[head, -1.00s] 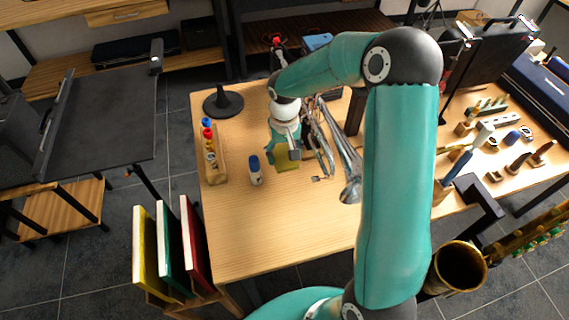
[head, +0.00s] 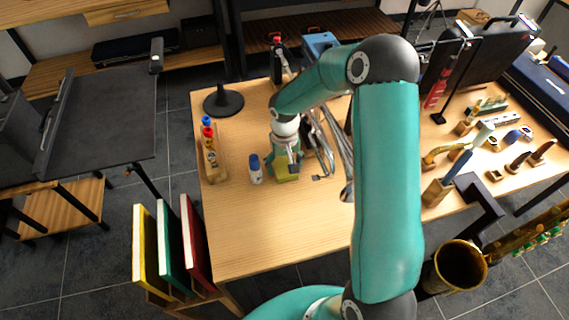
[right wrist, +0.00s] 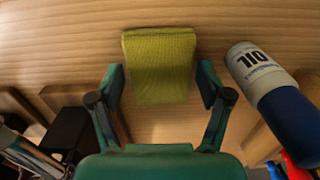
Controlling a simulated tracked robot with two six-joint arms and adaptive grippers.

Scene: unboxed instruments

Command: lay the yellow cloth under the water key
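The yellow cloth (head: 287,178) is a small folded pad on the near side of my right gripper (head: 285,162) in the head view. The silver instrument (head: 328,145) lies just right of the gripper, partly behind my arm. Its water key is too small to make out for certain. My left gripper is not in view.
A white oil bottle with a blue cap (head: 255,172) stands close left of the cloth; it also shows in the right wrist view (right wrist: 262,78). A wooden rack of small bottles (head: 212,160) and a black round stand (head: 223,101) are farther left. The near tabletop (head: 265,235) is clear.

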